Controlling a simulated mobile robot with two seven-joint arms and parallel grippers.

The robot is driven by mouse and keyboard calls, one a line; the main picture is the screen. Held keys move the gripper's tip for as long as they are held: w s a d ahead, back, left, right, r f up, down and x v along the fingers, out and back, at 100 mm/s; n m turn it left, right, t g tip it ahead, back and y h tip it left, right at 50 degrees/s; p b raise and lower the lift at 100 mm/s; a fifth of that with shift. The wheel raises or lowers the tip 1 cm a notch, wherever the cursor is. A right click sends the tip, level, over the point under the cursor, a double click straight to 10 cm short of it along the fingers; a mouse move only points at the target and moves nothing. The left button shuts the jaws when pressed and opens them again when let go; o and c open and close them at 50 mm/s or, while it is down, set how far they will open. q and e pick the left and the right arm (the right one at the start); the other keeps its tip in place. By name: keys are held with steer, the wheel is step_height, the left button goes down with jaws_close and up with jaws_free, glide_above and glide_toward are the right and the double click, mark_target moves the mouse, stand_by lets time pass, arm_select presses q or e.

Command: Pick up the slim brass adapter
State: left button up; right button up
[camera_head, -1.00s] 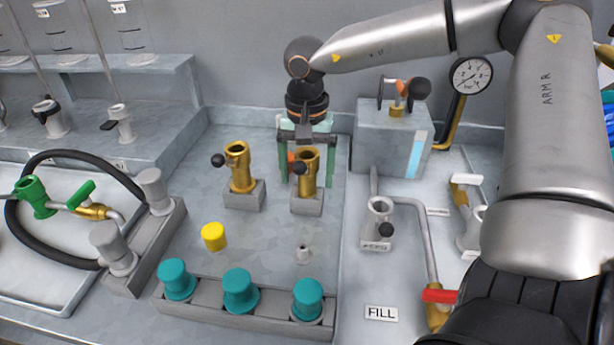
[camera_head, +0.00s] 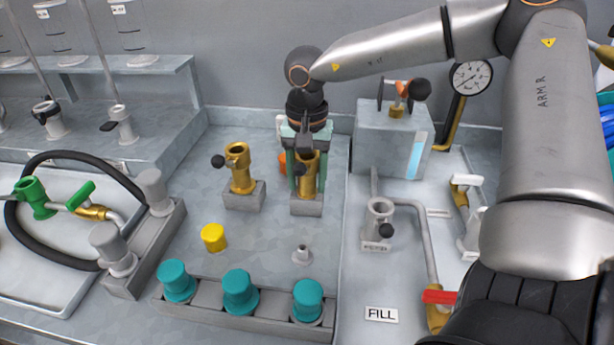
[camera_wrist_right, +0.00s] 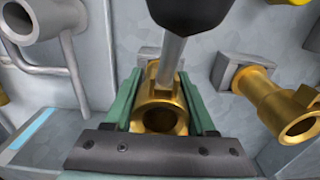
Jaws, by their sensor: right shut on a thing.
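Two upright brass adapters stand side by side in grey blocks; which is slimmer is hard to tell. The right-hand brass adapter (camera_head: 308,182) is between the green fingers of my right gripper (camera_head: 306,172), which is shut on it from above. In the right wrist view, my right gripper (camera_wrist_right: 165,97) has a finger on each side of this brass adapter (camera_wrist_right: 161,107), whose open ring end faces the camera. Its lower end still sits at its grey block (camera_head: 306,205). The left-hand brass adapter (camera_head: 239,172), with a black knob, stands apart. My left gripper is out of view.
A yellow cap (camera_head: 213,237), a small grey nozzle (camera_head: 302,253) and a rack of teal caps (camera_head: 239,291) stand in front. A grey box (camera_head: 388,140) and a pipe fitting (camera_head: 378,220) stand to the right. An orange thing behind the adapters is partly hidden.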

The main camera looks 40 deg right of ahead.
jaws_close()
steer(key=shift+r, duration=0.1)
step_height(320, 180, up, 10)
steer(key=shift+f+p, duration=0.1)
steer(key=shift+p, duration=0.45)
steer(key=shift+r, duration=0.2)
